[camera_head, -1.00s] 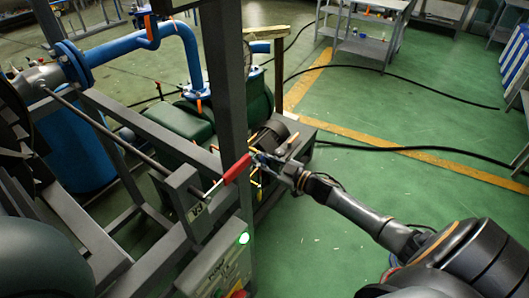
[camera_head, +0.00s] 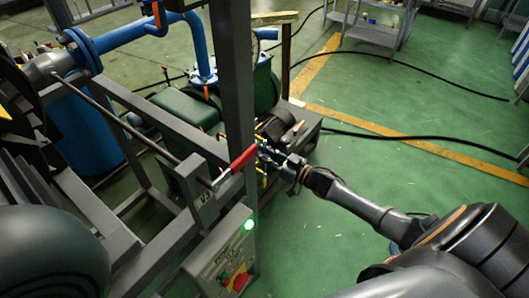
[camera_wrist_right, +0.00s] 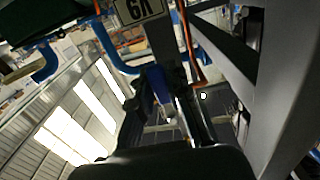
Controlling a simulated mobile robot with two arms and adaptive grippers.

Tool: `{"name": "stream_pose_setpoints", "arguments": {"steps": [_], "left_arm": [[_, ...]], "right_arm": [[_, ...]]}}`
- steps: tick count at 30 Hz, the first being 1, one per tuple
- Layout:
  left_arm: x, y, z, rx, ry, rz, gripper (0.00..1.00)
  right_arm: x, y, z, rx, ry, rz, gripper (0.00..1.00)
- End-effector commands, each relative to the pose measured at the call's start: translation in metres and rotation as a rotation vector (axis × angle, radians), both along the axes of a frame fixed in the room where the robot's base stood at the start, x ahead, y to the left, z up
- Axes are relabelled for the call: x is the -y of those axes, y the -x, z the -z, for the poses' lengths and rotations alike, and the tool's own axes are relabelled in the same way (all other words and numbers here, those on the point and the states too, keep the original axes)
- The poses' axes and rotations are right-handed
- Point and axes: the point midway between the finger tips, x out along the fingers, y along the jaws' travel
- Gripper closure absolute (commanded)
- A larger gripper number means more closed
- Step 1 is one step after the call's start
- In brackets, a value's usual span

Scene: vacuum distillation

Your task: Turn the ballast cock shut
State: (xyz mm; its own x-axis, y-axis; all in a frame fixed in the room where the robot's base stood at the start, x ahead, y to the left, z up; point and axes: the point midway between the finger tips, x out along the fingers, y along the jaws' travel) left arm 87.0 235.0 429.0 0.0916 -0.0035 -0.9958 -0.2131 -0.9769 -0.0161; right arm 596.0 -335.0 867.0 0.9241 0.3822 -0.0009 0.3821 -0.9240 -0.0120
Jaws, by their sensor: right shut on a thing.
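My right gripper (camera_head: 268,153) is beside the grey upright post in the head view, by the outer end of a red lever (camera_head: 240,161). In the right wrist view its dark fingers (camera_wrist_right: 178,108) are closed around a blue handle-like piece (camera_wrist_right: 158,84), which I take to be the cock's handle. A plate (camera_wrist_right: 140,10) reading V9 upside down sits just beyond it. The cock's body and its exact angle are hidden by the fingers. Whether the red lever touches the gripper I cannot tell. My left gripper is out of view.
The grey post (camera_head: 233,90) and frame stand close left of my right gripper. A green pump (camera_head: 262,92) with blue pipes (camera_head: 200,48) is behind. Open green floor (camera_head: 400,165) lies to the right, crossed by black hoses.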

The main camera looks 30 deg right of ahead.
Motion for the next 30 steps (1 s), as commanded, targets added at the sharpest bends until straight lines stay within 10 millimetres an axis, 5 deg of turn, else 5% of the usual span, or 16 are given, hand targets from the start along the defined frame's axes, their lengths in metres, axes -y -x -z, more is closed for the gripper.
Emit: {"name": "stream_pose_setpoints", "arguments": {"steps": [6,7,10,22,30], "left_arm": [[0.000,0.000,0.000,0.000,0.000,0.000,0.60],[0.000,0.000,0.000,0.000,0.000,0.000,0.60],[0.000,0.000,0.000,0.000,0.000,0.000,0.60],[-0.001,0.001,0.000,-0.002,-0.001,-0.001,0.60],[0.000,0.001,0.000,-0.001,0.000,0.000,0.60]], "right_arm": [[-0.001,0.001,0.001,-0.004,-0.009,-0.001,1.00],[-0.001,0.001,0.001,-0.004,-0.009,-0.001,0.81],[-0.001,0.001,0.001,-0.003,-0.008,-0.001,0.60],[0.002,0.007,0.001,-0.004,-0.004,0.000,0.60],[0.020,0.051,0.002,-0.006,-0.003,-0.002,0.60]]}}
